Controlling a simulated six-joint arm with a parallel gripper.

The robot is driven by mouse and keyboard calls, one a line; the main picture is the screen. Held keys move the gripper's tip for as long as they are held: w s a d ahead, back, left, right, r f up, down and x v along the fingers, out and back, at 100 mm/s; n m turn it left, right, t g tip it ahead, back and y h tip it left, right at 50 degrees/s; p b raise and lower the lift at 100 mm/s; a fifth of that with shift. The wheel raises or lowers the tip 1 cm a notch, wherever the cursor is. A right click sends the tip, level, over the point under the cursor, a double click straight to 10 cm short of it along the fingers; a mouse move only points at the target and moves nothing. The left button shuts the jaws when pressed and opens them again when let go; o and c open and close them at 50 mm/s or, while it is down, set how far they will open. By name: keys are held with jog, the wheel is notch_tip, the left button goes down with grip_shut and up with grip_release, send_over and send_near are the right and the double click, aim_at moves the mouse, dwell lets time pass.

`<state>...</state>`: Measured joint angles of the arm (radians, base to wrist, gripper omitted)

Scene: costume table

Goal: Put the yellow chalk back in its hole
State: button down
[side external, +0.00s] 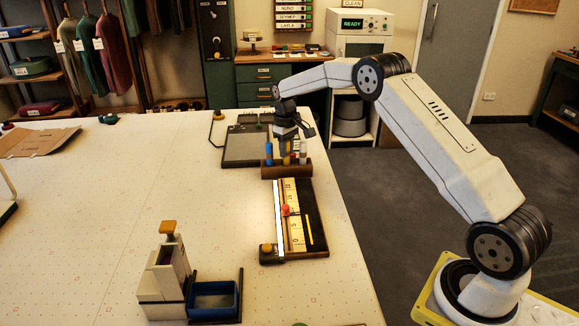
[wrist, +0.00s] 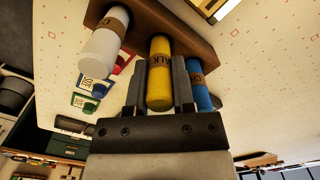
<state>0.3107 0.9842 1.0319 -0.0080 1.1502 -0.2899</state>
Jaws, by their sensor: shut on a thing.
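The yellow chalk (wrist: 159,75) has a brown paper band and is between the two dark fingers of my gripper (wrist: 158,88), which is shut on it. Its far end meets the brown wooden chalk block (wrist: 185,35) in the wrist view; how deep it sits in a hole is hidden. A white chalk (wrist: 104,38) stands in the block on one side and a blue chalk (wrist: 198,88) on the other. In the side view my gripper (side external: 287,143) is just above the block (side external: 287,170), with the yellow chalk (side external: 287,159) between the blue and white ones.
A dark tray with a ruler (side external: 298,225) lies in front of the block. A grey board (side external: 246,147) is behind it. A cream device with a blue bin (side external: 213,297) stands at the front left. The table (side external: 110,205) is clear at the left middle.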

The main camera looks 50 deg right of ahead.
jog(key=shift+f, duration=0.2)
jog(key=shift+c, duration=1.9)
grip_release()
jog(key=shift+r, duration=0.2)
jog(key=shift+r, duration=3.3)
